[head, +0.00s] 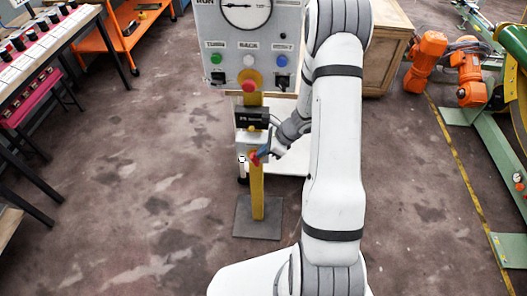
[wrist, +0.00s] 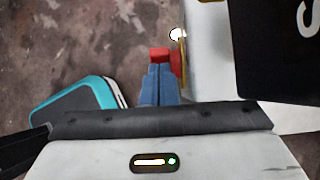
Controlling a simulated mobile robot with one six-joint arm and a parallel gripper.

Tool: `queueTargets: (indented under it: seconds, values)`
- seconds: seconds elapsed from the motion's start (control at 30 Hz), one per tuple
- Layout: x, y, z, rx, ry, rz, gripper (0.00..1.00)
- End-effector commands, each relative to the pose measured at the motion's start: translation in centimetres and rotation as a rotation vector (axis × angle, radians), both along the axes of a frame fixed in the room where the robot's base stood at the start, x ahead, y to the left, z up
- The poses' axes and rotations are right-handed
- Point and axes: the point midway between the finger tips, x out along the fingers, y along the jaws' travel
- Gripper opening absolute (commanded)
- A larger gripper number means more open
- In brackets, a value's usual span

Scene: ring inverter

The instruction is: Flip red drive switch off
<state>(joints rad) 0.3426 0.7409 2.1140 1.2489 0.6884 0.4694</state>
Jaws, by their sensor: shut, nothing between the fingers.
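The red switch (wrist: 160,54) sticks out sideways from a red round base on a yellow-edged plate in the wrist view. In the head view it is a small red spot (head: 254,158) on the grey box (head: 243,146) on the yellow post. My gripper (wrist: 159,68) has blue fingers pressed together with nothing between them. Its tips are right at the red lever; I cannot tell whether they touch it. In the head view my gripper (head: 262,154) is at the right side of the box and partly covers the switch.
The yellow post (head: 257,190) stands on a dark floor plate (head: 257,219). Above is a panel (head: 248,45) with a gauge, buttons and a red knob. A black labelled box (wrist: 275,50) is close on the right in the wrist view. A teal-edged dark object (wrist: 75,105) shows at left.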

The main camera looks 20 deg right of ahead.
Motion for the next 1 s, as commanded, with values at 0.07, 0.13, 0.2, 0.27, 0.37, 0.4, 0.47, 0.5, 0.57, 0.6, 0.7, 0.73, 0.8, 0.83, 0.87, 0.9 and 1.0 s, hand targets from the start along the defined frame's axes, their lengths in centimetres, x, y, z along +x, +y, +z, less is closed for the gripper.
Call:
queueTargets:
  seconds: [0.07,0.13,0.2,0.27,0.37,0.4,0.47,0.5,0.57,0.6,0.7,0.73,0.8,0.83,0.87,0.9,1.0]
  values:
    - [0.3,0.0,0.4,0.001,-0.008,0.003,0.00]
    - [0.3,0.0,0.4,0.001,-0.010,0.003,0.00]
    - [0.3,0.0,0.5,0.001,-0.011,0.004,0.00]
    - [0.4,0.0,0.6,0.001,-0.012,0.004,0.00]
    - [0.4,-0.2,1.2,0.002,-0.013,0.005,0.00]
    - [0.4,-0.4,1.5,0.002,-0.013,0.005,0.00]
    - [0.3,-0.7,2.2,0.002,-0.011,0.006,0.00]
    - [0.2,-1.0,2.6,0.001,-0.010,0.006,0.00]
    - [0.1,-1.5,3.4,0.001,-0.008,0.006,0.00]
    - [0.0,-1.9,3.8,0.001,-0.007,0.007,0.00]
    - [-0.2,-2.7,4.8,0.000,-0.005,0.007,0.00]
    - [-0.2,-2.9,5.1,0.001,-0.004,0.008,0.00]
    - [-0.3,-3.4,5.7,0.001,-0.002,0.007,0.00]
    - [-0.3,-3.5,5.8,0.002,-0.002,0.008,0.00]
    - [-0.4,-3.6,6.0,0.002,-0.002,0.009,0.00]
    - [-0.4,-3.7,6.2,0.002,-0.001,0.011,0.00]
    - [-0.4,-3.9,6.4,0.002,0.000,0.014,0.00]
